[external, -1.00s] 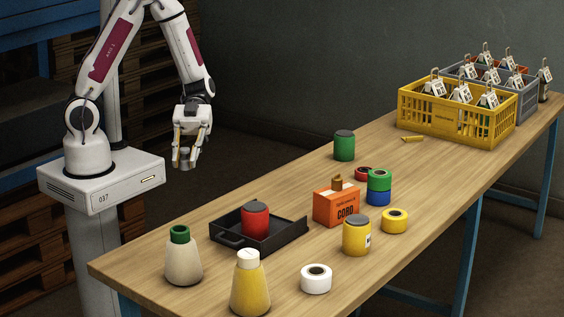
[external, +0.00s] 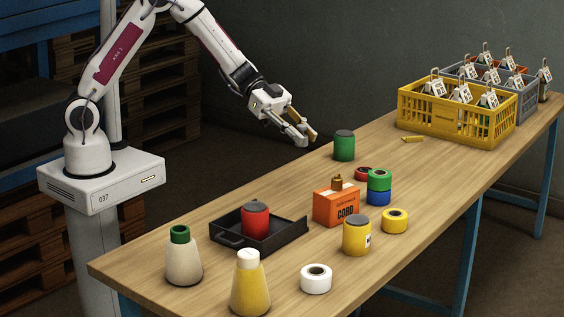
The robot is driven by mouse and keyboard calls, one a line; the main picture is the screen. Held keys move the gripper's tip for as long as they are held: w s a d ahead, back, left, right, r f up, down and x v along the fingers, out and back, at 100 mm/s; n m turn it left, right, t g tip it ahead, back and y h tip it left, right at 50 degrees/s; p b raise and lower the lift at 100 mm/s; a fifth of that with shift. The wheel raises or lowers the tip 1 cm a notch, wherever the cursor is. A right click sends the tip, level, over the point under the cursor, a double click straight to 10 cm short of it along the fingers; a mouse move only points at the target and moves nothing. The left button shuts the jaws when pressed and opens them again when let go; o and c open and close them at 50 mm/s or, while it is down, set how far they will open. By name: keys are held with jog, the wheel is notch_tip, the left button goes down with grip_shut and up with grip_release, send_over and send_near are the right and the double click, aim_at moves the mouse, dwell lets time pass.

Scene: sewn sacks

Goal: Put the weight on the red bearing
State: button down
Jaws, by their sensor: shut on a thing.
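My gripper (external: 303,138) is above the table's far edge, left of the green canister, pointing down to the right. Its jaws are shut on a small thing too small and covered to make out. A brass-coloured, knobbed piece that looks like a weight (external: 337,183) stands on the orange cord box (external: 336,206). My gripper is up and left of both, touching neither.
The green ring is stacked on a blue ring (external: 378,198). A green canister (external: 344,146) stands close to my gripper. A red canister (external: 255,220) sits in a black tray (external: 291,231). A yellow canister (external: 356,236) and yellow ring (external: 395,221) stand right of the box.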

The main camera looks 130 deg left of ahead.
jog(key=w+a+r+n+y, duration=0.25)
jog(key=a+n+y, duration=0.2)
jog(key=a, duration=0.65)
jog(key=n+g+y, duration=0.8)
jog(key=n+y, duration=0.3)
jog(key=n, duration=0.1)
send_over(365, 170)
jog(key=shift+f, duration=5.35)
jog(key=shift+f, duration=3.1)
jog(key=shift+f, duration=1.85)
